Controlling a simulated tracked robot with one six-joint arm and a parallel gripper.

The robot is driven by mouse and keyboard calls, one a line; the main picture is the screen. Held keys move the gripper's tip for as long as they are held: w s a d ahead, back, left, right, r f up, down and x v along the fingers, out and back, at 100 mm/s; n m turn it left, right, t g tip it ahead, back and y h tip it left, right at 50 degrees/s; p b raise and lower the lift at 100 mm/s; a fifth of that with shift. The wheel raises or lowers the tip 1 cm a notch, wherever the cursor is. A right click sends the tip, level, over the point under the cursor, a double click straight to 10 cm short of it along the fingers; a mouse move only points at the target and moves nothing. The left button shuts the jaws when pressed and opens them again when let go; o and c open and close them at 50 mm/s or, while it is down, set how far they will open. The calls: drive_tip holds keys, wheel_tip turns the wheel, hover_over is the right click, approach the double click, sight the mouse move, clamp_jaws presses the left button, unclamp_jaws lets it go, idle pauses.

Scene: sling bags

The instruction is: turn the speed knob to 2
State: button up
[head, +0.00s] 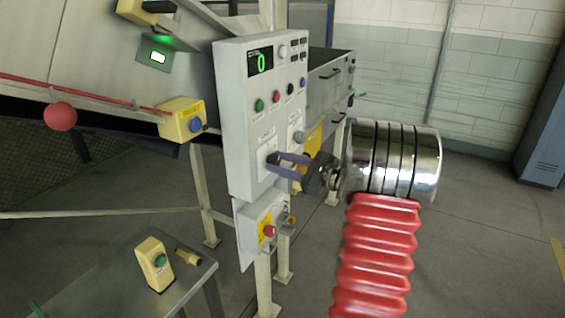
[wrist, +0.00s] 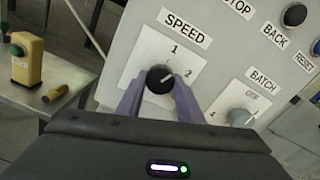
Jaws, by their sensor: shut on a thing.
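The speed knob (wrist: 159,78) is round and black on a white plate in the wrist view, under a label reading SPEED (wrist: 185,29). A 1 (wrist: 174,49) stands above it and a 2 (wrist: 189,73) to its upper right. A light mark on the knob slants to the upper right, roughly toward the 2; its exact setting is hard to tell. My gripper (wrist: 160,91) is shut on the knob, one lavender finger on each side. In the head view my gripper (head: 282,164) reaches the front of the control panel (head: 233,110), and the knob is hidden there.
The panel's green display (head: 260,60) reads 0. A BATCH knob (wrist: 240,117) sits close to the right of my fingers. Buttons lie above it. A small table (head: 190,292) stands at lower left.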

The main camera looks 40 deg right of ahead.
drive_tip(key=m, duration=0.3)
drive_tip(key=shift+r+m, duration=0.3)
drive_tip(key=shift+r, duration=0.1)
drive_tip(key=shift+d+m, duration=0.1)
drive_tip(key=shift+m, duration=1.5)
drive_tip(key=o, duration=1.1)
drive_tip(key=shift+f, duration=0.2)
drive_tip(key=shift+c, duration=0.2)
drive_tip(key=v, duration=1.3)
drive_tip(key=shift+s, duration=0.4)
